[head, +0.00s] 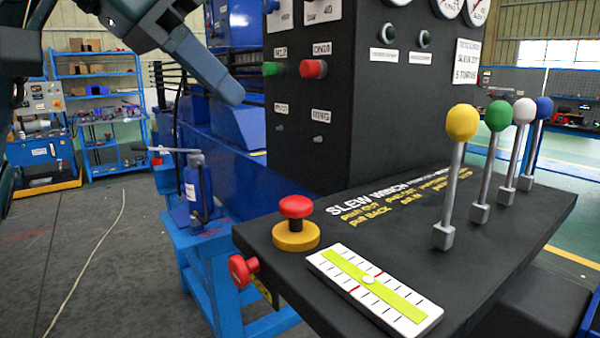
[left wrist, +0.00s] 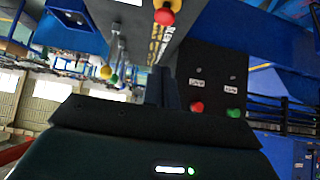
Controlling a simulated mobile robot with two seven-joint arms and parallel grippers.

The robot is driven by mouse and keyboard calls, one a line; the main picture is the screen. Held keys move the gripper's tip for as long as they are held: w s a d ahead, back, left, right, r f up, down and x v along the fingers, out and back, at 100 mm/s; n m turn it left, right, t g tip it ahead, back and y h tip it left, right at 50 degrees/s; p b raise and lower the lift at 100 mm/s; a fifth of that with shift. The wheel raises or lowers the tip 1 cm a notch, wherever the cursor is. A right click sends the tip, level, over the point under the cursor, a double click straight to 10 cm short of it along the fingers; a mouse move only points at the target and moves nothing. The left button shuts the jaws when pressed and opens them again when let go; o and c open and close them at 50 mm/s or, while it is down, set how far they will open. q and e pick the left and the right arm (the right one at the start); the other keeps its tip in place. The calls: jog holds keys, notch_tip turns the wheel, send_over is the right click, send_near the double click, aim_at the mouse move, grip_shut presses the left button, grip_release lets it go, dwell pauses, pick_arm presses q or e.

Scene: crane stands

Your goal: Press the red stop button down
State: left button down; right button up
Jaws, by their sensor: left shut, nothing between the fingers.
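The red stop button (head: 296,206) is a mushroom head on a yellow round base (head: 296,236). It stands upright near the left edge of the black console top (head: 270,228), with a gap between head and base. In the left wrist view the red button (left wrist: 164,17) shows at the top edge. My left gripper (head: 236,96) is shut and empty. My right gripper is not in view.
Yellow (head: 462,122), green (head: 499,116), white (head: 524,110) and blue (head: 544,107) levers stand at the right. A level gauge (head: 372,288) lies before the button. A red side knob (head: 242,270) juts from the console. The cabinet (head: 345,130) has red and green buttons.

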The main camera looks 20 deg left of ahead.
pick_arm(q)
jog(key=shift+s, duration=0.1)
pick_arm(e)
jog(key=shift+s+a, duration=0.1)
pick_arm(q)
send_over(288, 201)
jog(key=f, duration=0.7)
jog(key=shift+s+a+f, duration=0.15)
jog(key=shift+s+a, duration=0.05)
notch_tip(288, 201, down, 2)
jog(key=shift+f, duration=0.9)
jog(key=shift+f, duration=0.1)
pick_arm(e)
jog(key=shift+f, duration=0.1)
pick_arm(q)
notch_tip(288, 201, down, 2)
jog(key=shift+f+b, duration=0.1)
jog(key=shift+b, duration=1.1)
jog(key=shift+s, duration=0.1)
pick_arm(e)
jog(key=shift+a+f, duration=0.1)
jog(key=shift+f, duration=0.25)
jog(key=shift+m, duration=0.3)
